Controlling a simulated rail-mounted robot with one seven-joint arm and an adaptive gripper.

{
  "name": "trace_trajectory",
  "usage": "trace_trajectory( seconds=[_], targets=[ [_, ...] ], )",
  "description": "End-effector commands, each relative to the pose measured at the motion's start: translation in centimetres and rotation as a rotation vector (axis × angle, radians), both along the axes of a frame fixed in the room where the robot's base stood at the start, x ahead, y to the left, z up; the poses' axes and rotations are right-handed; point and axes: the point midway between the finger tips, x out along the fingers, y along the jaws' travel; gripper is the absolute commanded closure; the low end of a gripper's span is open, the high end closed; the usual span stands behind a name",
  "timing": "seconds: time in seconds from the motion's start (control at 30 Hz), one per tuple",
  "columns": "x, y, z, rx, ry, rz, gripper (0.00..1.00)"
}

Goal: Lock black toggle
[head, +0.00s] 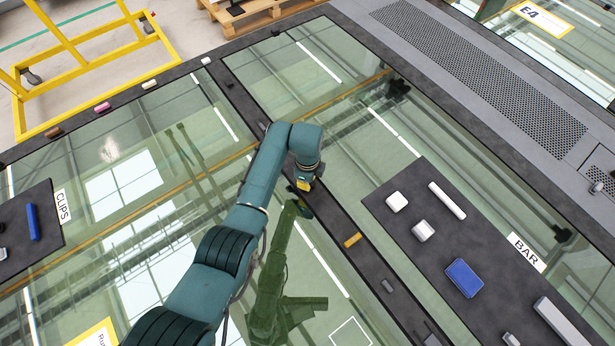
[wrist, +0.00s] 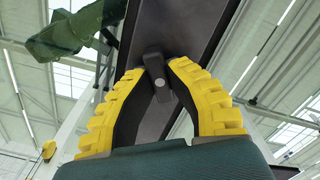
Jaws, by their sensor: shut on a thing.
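The black toggle (wrist: 154,66) is a small dark bar with a round grey pivot, on a dark frame strip (wrist: 172,28) in the wrist view. My gripper (wrist: 157,75) has yellow ribbed fingers on both sides of the toggle and is shut on it. The toggle's long side runs between the fingers, roughly up and down in the picture. In the head view my gripper (head: 304,186) is low at the dark strip (head: 325,218) between two glass panes. The toggle is hidden there by the gripper.
Along the same strip lie a yellow piece (head: 352,240) and a grey piece (head: 388,286). A dark board marked BAR at right bears white blocks (head: 397,202) and a blue block (head: 463,278). A CLIPS board with a blue bar (head: 33,222) is at left. Reflective glass surrounds my arm.

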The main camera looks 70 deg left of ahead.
Motion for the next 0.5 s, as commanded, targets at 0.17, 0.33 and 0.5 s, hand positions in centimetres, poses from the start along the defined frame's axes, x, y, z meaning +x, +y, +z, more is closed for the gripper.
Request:
trace_trajectory(
  seconds=[0.17,0.33,0.5],
  targets=[
    [-0.13,-0.11,-0.15,-0.003,0.003,0.168,1.00],
    [-0.15,-0.13,-0.19,-0.002,0.004,0.329,1.00],
    [-0.15,-0.13,-0.22,-0.002,0.004,0.490,1.00]
  ],
)
